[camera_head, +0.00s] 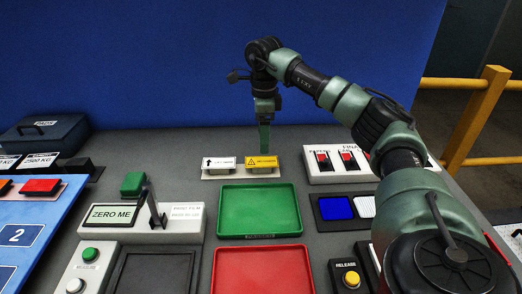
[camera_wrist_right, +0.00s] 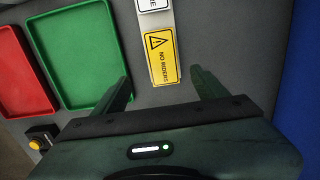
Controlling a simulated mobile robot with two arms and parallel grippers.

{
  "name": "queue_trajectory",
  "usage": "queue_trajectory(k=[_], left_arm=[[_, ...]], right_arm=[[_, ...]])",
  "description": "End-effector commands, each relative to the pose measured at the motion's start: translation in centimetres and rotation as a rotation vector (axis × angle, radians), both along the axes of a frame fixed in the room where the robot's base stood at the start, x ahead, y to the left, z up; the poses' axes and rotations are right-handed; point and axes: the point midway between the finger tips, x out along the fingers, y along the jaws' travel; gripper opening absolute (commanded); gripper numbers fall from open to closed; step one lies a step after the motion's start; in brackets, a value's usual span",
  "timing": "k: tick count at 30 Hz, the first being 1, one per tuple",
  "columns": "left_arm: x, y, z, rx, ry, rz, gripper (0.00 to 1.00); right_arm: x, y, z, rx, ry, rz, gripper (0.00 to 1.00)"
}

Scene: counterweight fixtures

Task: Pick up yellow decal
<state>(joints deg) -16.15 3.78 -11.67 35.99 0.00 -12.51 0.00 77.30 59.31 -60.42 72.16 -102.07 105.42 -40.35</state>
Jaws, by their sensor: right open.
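The yellow decal (camera_head: 262,161) has a black warning triangle and stands in a small holder behind the green tray, right of a white decal (camera_head: 219,163) with an arrow. In the right wrist view the yellow decal (camera_wrist_right: 161,57) reads "NO RIDERS" and lies between the spread fingers. My right gripper (camera_head: 265,148) points down just behind the yellow decal in the head view. In the wrist view the right gripper (camera_wrist_right: 163,88) is open and empty, with its fingers on either side of the decal and apart from it. My left gripper is not in view.
A green tray (camera_head: 258,210) and a red tray (camera_head: 262,270) lie in front of the decals. Red switches (camera_head: 336,161) sit at the right. A "ZERO ME" display (camera_head: 111,214) with a lever stands at the left. A blue wall rises behind.

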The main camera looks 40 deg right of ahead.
Motion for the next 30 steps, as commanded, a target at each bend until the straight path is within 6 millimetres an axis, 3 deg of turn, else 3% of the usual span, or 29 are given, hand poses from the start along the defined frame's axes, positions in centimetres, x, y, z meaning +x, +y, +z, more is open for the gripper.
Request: queue_trajectory(k=[4, 9, 18, 26, 27, 30], left_arm=[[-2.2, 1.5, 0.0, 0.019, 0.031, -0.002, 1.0], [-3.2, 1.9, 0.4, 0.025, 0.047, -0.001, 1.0], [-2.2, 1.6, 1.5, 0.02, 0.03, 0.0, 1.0], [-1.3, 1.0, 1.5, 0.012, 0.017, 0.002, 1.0], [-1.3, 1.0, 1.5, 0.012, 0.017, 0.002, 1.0], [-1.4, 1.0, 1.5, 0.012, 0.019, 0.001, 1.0]], right_arm=[[-0.1, -0.1, -1.3, -0.005, 0.005, 0.0, 0.73], [0.1, -0.1, -3.1, -0.004, 0.005, 0.0, 0.73], [0.7, -0.1, -7.2, -0.003, 0.004, 0.001, 0.73], [0.8, -0.1, -7.7, -0.003, 0.001, 0.001, 0.73], [0.8, -0.1, -7.7, -0.003, 0.001, 0.001, 0.7], [0.8, -0.1, -7.7, -0.003, 0.001, 0.0, 0.42]])
